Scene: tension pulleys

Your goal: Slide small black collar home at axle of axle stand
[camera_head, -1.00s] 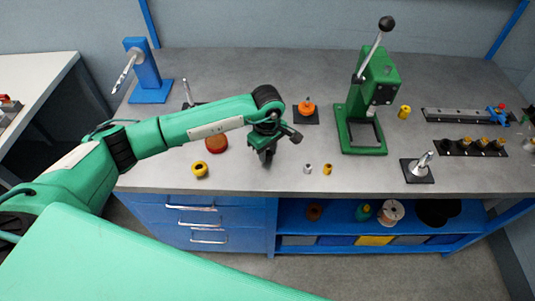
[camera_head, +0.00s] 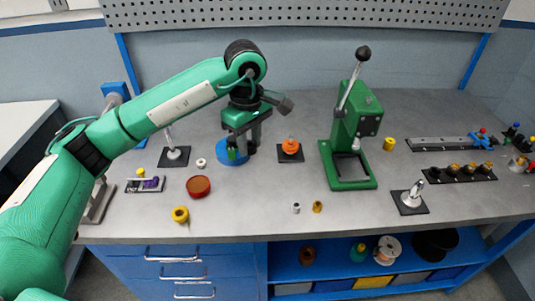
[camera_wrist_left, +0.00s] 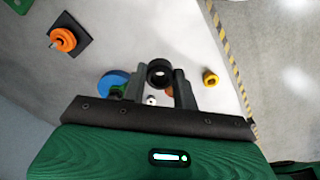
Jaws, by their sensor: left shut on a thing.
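My left gripper (camera_head: 241,149) hangs above the left-middle of the bench, over a blue disc (camera_head: 228,158). In the left wrist view its fingers are shut on the small black collar (camera_wrist_left: 160,73), a ring whose hole faces the camera. The collar cannot be made out in the head view. The blue axle stand (camera_head: 116,89) is at the back left, well apart from the gripper. My left arm hides most of it, and its axle cannot be seen now. My right gripper is not in view.
An orange part on a black plate (camera_head: 290,148) and the green lever press (camera_head: 348,150) stand right of the gripper. A silver spindle on a plate (camera_head: 174,153), a red-brown dish (camera_head: 198,187) and a yellow collar (camera_head: 180,214) lie left. The front middle is mostly clear.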

